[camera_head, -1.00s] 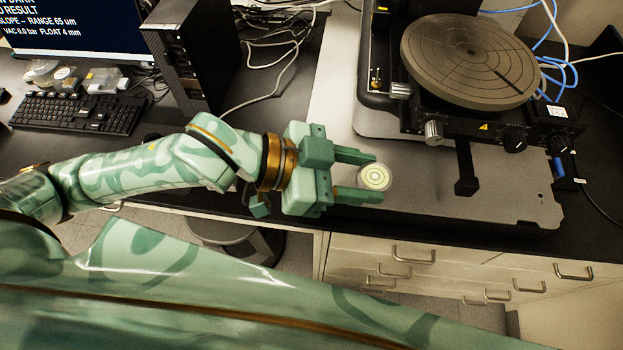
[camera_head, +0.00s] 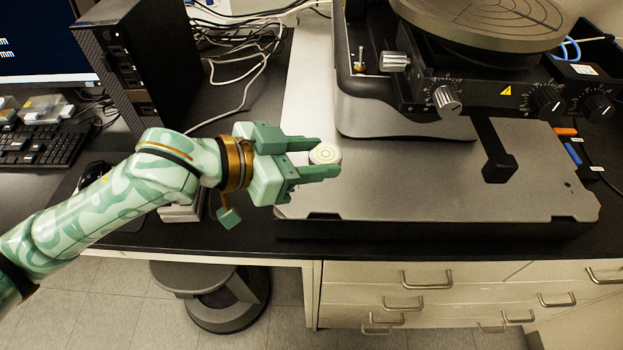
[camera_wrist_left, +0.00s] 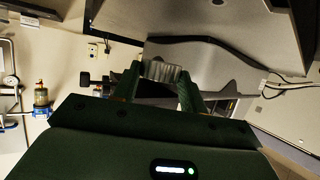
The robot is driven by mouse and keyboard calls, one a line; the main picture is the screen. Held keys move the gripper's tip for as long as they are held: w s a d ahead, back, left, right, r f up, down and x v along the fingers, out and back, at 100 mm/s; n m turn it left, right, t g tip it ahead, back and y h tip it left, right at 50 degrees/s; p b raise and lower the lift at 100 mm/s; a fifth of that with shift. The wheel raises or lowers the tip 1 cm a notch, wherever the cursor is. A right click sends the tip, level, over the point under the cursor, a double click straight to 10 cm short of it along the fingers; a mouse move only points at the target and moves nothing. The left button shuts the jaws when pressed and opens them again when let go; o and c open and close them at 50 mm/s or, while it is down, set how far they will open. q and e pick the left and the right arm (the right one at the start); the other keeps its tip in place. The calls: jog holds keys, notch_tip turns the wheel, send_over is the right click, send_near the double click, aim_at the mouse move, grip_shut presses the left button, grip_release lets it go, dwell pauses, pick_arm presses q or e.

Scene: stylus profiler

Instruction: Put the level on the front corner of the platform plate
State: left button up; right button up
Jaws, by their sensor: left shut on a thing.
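The level (camera_head: 325,154) is a small round disc with a pale face and ring markings. My left gripper (camera_head: 318,159) is shut on it, one finger on each side. The level also shows between the fingertips in the left wrist view (camera_wrist_left: 160,71). The platform plate (camera_head: 400,180) is the wide grey slab under the profiler. I cannot tell whether the level touches the plate. My right gripper is in neither view.
The profiler's round stage (camera_head: 490,20) and knobs (camera_head: 447,100) stand at the back right. A black bracket (camera_head: 497,165) sticks out over the plate. A black computer tower (camera_head: 150,65) and a keyboard (camera_head: 35,145) are at left. The plate's front middle is clear.

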aim_at(312, 159)
pick_arm(q)
jog(key=w+f+b, duration=0.1)
jog(key=w+f, duration=0.1)
jog(key=shift+f, duration=0.3)
jog(key=f+b, duration=0.1)
jog(key=f, duration=0.1)
jog(key=w+f+b, duration=0.1)
jog(key=f, duration=0.1)
jog(key=shift+a, duration=0.1)
jog(key=shift+s+r, duration=0.1)
jog(key=shift+r, duration=0.05)
jog(key=o, duration=1.4)
jog(key=shift+c, duration=0.2)
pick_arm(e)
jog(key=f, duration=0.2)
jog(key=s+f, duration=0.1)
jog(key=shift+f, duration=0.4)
pick_arm(q)
jog(key=shift+a, duration=0.1)
jog(key=p+v, duration=0.2)
jog(key=v, duration=1)
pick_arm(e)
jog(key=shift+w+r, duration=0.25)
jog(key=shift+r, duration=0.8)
pick_arm(q)
jog(key=shift+s, duration=0.2)
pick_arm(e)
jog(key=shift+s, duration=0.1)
